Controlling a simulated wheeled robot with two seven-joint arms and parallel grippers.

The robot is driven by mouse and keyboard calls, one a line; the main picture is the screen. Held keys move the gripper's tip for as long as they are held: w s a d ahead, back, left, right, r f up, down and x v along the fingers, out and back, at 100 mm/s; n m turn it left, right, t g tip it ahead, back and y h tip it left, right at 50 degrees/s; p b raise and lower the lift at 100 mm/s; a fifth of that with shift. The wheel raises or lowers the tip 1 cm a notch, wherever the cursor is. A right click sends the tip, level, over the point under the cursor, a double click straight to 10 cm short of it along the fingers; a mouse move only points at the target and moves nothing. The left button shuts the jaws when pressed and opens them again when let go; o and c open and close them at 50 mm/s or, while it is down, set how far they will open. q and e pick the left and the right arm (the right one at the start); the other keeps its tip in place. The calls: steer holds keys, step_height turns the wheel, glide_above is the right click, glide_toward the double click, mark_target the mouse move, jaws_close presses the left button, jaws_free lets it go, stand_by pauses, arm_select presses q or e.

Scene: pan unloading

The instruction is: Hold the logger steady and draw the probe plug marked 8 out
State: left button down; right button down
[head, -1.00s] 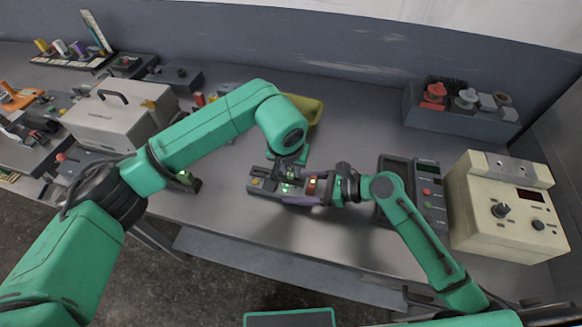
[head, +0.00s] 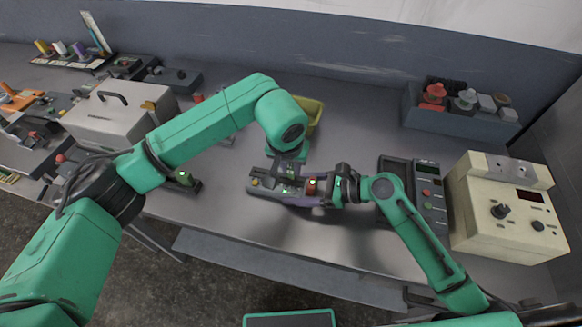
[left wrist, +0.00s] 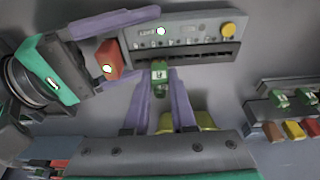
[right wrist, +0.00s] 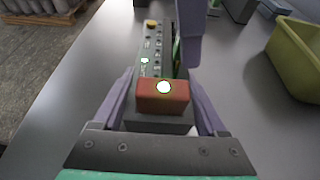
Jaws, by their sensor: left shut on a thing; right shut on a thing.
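The logger (head: 263,185) is a grey, slim box lying on the bench, with a yellow button and a row of sockets; it also shows in the left wrist view (left wrist: 200,34). My right gripper (right wrist: 162,92) is shut on the logger's near end, around the block with the red-orange top (right wrist: 160,98). My left gripper (left wrist: 159,80) is shut on a small green plug (left wrist: 158,70) at the logger's slotted edge. The plug's label looks like an 8 but is small. I cannot tell how deep it sits in its socket.
A yellow-green bin (head: 312,112) stands just behind the logger. A dark instrument (head: 428,190) and a cream control box (head: 500,205) stand at right. More green plugs (left wrist: 300,98) sit on a separate block.

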arm_select(q)
steer(key=shift+r, duration=0.15)
steer(key=shift+w+r, duration=0.1)
steer(key=shift+r, duration=1.15)
arm_select(e)
jaws_free()
steer(key=shift+d, duration=0.1)
